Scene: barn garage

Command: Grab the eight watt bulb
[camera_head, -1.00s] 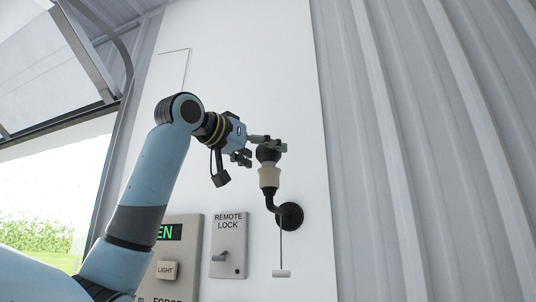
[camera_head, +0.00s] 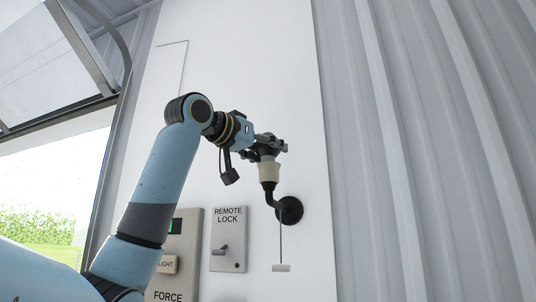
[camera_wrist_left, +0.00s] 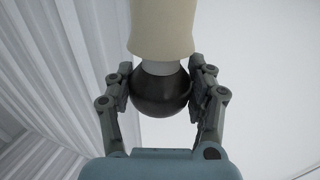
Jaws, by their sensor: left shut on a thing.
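The bulb (camera_wrist_left: 160,95) is a dark round globe with a pale neck, seated in a cream socket (camera_head: 268,172) on a black curved wall fixture. The socket also shows at the top of the left wrist view (camera_wrist_left: 160,28). My left gripper (camera_head: 268,147) is at the top of the socket, and its fingers (camera_wrist_left: 161,88) press on both sides of the dark globe. In the head view the fingers hide most of the bulb. No wattage marking is readable. My right gripper is in neither view.
The fixture's round base (camera_head: 289,210) is on a white wall panel, with a pull cord and handle (camera_head: 281,268) hanging below. A remote lock box (camera_head: 229,240) and a control panel (camera_head: 183,255) are to the left. Corrugated wall is at right.

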